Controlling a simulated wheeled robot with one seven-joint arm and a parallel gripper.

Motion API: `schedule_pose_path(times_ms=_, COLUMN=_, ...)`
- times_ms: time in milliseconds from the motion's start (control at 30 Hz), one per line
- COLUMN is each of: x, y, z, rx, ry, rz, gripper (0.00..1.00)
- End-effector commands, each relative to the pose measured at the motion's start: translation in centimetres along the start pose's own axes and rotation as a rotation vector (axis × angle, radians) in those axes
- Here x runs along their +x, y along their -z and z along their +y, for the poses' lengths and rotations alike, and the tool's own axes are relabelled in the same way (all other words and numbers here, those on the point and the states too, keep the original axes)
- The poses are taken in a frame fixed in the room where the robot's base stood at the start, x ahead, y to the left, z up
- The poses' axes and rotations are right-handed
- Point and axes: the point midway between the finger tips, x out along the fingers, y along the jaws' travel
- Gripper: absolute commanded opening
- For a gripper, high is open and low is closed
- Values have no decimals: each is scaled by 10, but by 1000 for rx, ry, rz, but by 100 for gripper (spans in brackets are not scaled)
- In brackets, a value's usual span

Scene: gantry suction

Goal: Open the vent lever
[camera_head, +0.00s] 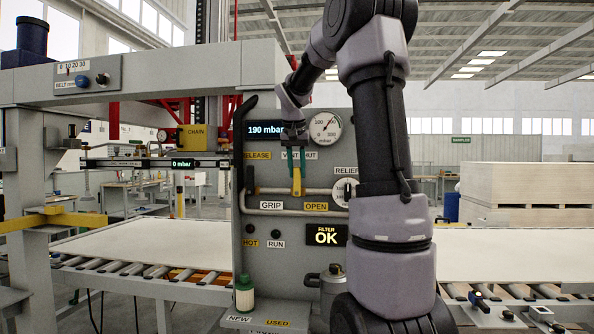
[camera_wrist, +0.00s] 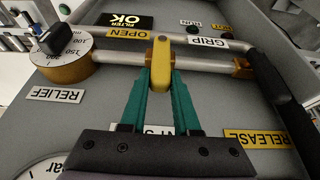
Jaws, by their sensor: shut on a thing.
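The yellow vent lever (camera_head: 297,182) is on the grey panel, at the pipe. It points up from the pipe, toward the partly hidden VENT SHUT label; the OPEN label (camera_head: 316,206) is below. My gripper (camera_head: 297,170) reaches down from above with teal fingers on either side of the lever. In the wrist view, which shows the panel upside down, my gripper (camera_wrist: 160,84) is shut on the lever (camera_wrist: 159,62). The fingers cover part of its handle, and the gripper body hides most of the VENT label.
The relief dial (camera_head: 345,191) is to the right, partly behind my arm. A pressure display (camera_head: 266,129) reads 190 mbar. Pale boards lie on roller conveyors at both sides.

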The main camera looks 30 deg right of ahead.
Motion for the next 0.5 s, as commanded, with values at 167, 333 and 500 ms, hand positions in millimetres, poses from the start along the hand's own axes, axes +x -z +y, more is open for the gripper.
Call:
schedule_pose_path(times_ms=167, x=-1, y=0, z=3, rx=14, ry=26, rz=2, gripper=0)
schedule_pose_path(times_ms=333, x=-1, y=0, z=9, rx=45, ry=98, rz=2, gripper=0)
schedule_pose_path(times_ms=500, x=0, y=0, z=19, rx=94, ry=211, rz=3, gripper=0)
